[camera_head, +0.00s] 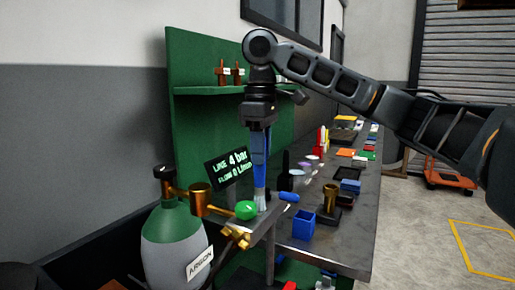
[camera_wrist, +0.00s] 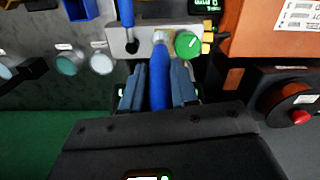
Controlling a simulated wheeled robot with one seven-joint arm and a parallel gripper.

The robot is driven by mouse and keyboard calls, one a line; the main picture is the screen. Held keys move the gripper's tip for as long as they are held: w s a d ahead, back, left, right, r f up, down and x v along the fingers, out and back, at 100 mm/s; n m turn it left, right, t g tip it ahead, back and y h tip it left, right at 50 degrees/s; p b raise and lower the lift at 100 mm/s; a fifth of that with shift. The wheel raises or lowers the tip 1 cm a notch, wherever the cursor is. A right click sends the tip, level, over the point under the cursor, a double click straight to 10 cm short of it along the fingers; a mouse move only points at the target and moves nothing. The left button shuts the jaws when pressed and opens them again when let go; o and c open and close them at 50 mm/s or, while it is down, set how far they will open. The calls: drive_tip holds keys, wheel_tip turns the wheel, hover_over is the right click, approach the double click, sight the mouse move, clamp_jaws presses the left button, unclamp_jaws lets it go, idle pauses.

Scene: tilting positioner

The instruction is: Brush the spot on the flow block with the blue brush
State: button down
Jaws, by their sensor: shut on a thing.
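My gripper (camera_head: 259,122) is shut on the blue brush (camera_head: 259,158), which hangs upright with its pale bristles down. In the wrist view, the brush (camera_wrist: 159,88) sits between the two fingers. The grey flow block (camera_head: 262,222) is below, with a green knob and a blue lever; it also shows in the wrist view (camera_wrist: 150,36). The bristle tip is at the block's top beside the green knob (camera_head: 245,210); I cannot tell whether it touches. A dark round mark (camera_wrist: 133,46) shows near the blue lever; I cannot tell whether it is the spot.
A grey-green argon cylinder (camera_head: 172,240) with brass fittings stands left of the block. A lit display (camera_head: 228,170) is close behind the brush. A blue open box (camera_head: 304,224) and a brass piece (camera_head: 331,200) stand to the right on the bench, with several small items beyond.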

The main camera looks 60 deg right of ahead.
drive_tip(key=shift+w+p, duration=0.4)
drive_tip(key=shift+p, duration=0.15)
idle(0.4)
drive_tip(key=shift+w+d+p, duration=0.1)
drive_tip(key=shift+w+p, duration=0.35)
drive_tip(key=shift+w, duration=0.45)
drive_tip(key=shift+s, duration=0.1)
